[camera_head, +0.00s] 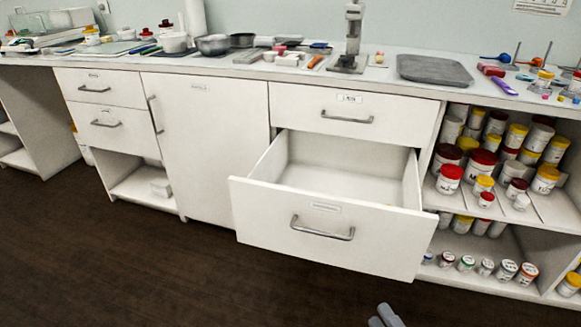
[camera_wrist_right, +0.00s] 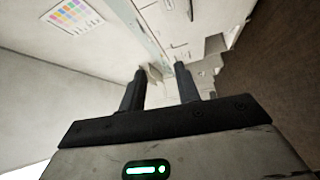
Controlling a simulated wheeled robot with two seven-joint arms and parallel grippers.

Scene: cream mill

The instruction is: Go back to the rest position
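My right gripper (camera_head: 383,316) shows only as grey fingertips at the bottom edge of the head view, in front of the open drawer and low over the floor. In the right wrist view the two dark fingers (camera_wrist_right: 160,72) stand apart with nothing between them, so it is open and empty. My left gripper is not in view. The lower wide drawer (camera_head: 300,230) is pulled out and looks empty inside. The drawer above it (camera_head: 345,106) is shut.
The counter (camera_head: 385,88) holds a grey tray (camera_head: 433,70), bowls and small tools. Open shelves at the right (camera_head: 560,219) hold several lidded jars. The pulled-out drawer juts over the floor. The dark floor (camera_head: 130,270) in front is clear.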

